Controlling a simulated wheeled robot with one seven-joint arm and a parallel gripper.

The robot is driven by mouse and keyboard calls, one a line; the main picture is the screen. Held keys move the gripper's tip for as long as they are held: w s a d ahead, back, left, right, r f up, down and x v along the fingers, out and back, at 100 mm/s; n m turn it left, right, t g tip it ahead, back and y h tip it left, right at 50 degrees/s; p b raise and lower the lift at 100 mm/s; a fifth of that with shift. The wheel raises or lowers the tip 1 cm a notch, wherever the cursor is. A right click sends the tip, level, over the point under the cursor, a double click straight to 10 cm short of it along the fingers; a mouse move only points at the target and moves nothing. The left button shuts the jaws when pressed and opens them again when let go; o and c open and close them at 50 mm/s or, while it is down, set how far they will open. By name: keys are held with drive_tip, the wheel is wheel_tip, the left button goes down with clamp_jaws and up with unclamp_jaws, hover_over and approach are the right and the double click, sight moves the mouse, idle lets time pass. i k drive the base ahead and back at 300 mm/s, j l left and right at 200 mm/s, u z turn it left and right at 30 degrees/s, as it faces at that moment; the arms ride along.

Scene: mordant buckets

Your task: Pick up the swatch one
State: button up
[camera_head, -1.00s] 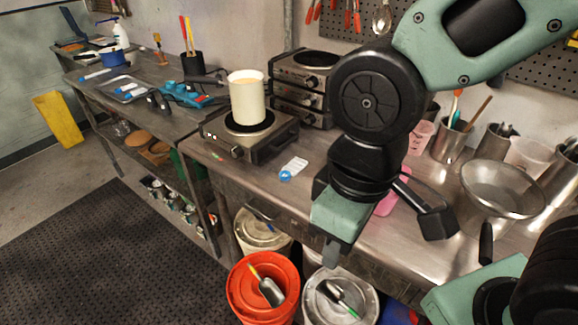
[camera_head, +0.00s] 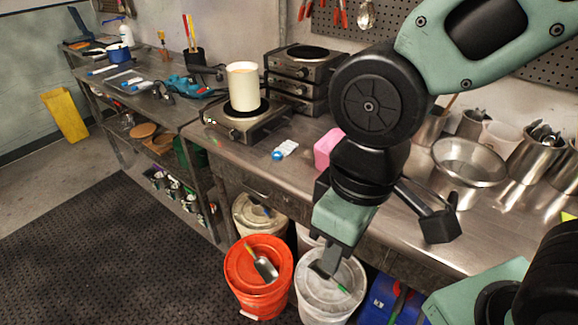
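No thing is plainly readable as the swatch. A small white item with a blue end (camera_head: 285,150) lies flat on the steel bench, left of my arm; its print is too small to read. A pink block (camera_head: 327,148) stands on the bench, partly behind my arm. My gripper (camera_head: 329,264) points down in front of the bench edge, over the white bucket (camera_head: 329,296), apart from both items. Its fingers are seen edge-on, so I cannot tell whether they are open, and I see nothing held.
A cream pot (camera_head: 243,86) stands on a hot plate (camera_head: 236,127). Steel bowl (camera_head: 468,163) and steel containers stand at right. An orange bucket (camera_head: 258,270) with a scoop on its lid stands on the floor. Similar white-and-blue items (camera_head: 134,85) lie on the left bench. The black mat (camera_head: 110,250) is clear.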

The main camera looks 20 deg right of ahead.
sight(284, 149)
drive_tip(key=k+z, duration=0.1)
drive_tip(key=z, duration=0.25)
drive_tip(key=k+z, duration=0.1)
drive_tip(key=z, duration=0.65)
drive_tip(key=i+j+z, duration=0.15)
drive_tip(key=j, duration=0.8)
drive_tip(key=j+z, duration=0.1)
drive_tip(key=j, duration=0.9)
drive_tip(key=i+j, duration=0.1)
drive_tip(key=j, duration=0.55)
drive_tip(key=i+j, duration=0.1)
drive_tip(key=j, duration=0.5)
drive_tip(key=i+j, duration=0.1)
drive_tip(key=j, duration=0.55)
